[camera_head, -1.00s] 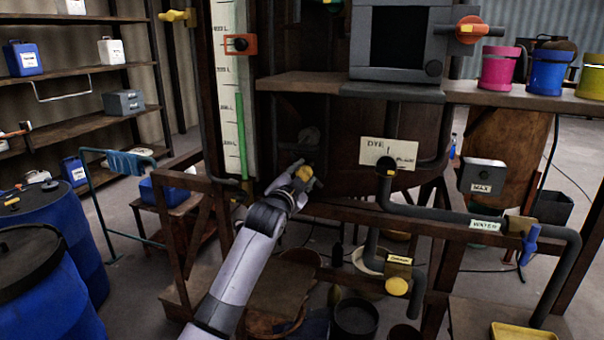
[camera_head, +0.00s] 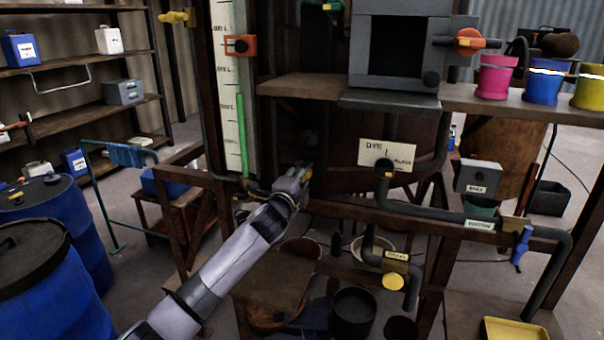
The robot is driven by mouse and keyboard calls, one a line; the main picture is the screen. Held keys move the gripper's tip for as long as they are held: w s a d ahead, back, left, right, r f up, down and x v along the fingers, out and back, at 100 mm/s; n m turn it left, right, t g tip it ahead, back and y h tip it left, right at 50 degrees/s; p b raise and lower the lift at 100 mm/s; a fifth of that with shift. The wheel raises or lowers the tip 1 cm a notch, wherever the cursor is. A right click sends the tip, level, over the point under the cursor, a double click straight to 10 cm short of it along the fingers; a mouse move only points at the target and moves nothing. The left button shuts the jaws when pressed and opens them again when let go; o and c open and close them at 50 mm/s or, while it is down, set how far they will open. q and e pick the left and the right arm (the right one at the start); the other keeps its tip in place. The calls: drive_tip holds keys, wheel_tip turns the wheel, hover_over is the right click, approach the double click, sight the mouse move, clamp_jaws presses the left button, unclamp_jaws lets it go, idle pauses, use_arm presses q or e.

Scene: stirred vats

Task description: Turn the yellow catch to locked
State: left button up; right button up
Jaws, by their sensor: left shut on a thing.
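My left gripper (camera_head: 301,172) reaches in from the lower left to the dark front of the vat, below the shelf. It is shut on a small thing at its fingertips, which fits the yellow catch. The fingers cover nearly all of it, so I cannot read which way the catch points. My right gripper is not in view.
A green-and-white level gauge (camera_head: 240,130) stands just left of the gripper. A wooden rail runs below it. A dye label plate (camera_head: 386,153) and grey pipes are to the right, with a yellow drain knob (camera_head: 393,281). Blue drums (camera_head: 45,285) stand at the lower left.

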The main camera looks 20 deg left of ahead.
use_arm(q)
drive_tip(key=shift+f+m, duration=0.1)
drive_tip(key=shift+m, duration=0.2)
drive_tip(key=o, duration=1.2)
drive_tip(key=shift+c, duration=0.2)
drive_tip(key=s, duration=1.2)
drive_tip(key=shift+a, duration=0.15)
